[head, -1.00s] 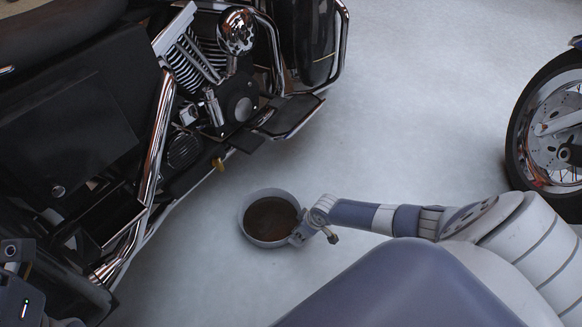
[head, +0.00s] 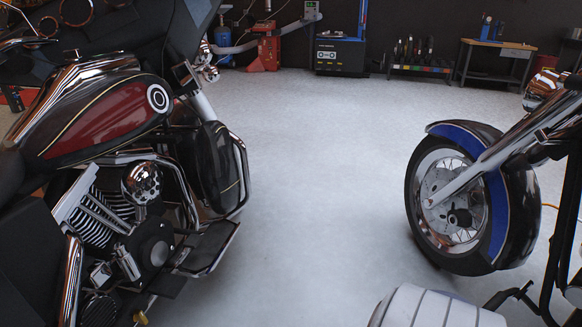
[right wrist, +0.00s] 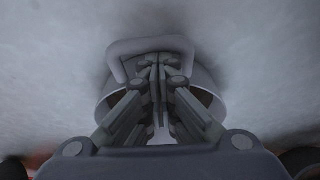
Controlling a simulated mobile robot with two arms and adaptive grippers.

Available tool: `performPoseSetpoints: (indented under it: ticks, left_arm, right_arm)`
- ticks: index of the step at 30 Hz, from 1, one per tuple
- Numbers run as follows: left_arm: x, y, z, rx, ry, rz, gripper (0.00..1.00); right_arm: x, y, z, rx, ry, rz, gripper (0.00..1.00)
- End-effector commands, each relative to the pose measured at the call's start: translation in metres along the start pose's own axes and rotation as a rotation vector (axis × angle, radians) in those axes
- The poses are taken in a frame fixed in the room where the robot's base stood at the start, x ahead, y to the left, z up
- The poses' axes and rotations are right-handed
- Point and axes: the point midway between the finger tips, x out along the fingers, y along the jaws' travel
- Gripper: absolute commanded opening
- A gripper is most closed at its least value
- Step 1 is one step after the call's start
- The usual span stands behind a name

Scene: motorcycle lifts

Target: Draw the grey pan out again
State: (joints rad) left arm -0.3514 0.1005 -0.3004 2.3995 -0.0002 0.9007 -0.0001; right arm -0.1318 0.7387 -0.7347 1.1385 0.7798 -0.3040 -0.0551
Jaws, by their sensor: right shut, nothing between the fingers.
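The grey pan (right wrist: 207,80) is in the right wrist view, on the pale floor, with its looped handle (right wrist: 150,44) toward the top of the picture. My right gripper (right wrist: 156,70) is over the near side of the pan, its fingers together with nothing between them. The fingertips overlap the lower part of the loop, and I cannot tell whether they touch it. The fingers hide much of the pan and its inside.
A dark red motorcycle (head: 110,118) stands at left in the head view, its footboard (head: 208,248) reaching over the floor. A blue-fendered motorcycle wheel (head: 450,205) is at right. The floor (head: 310,170) between them is clear. A workbench (head: 495,50) and equipment line the back.

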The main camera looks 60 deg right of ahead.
Motion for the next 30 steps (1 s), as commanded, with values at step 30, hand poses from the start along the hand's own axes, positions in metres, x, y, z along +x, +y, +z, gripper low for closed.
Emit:
performPoseSetpoints:
  ticks: [30]
  left_arm:
    - [0.000,0.000,0.000,0.000,0.001,0.000,0.40]
  right_arm:
    - [-0.093,0.000,0.002,-0.003,-0.003,0.000,0.00]
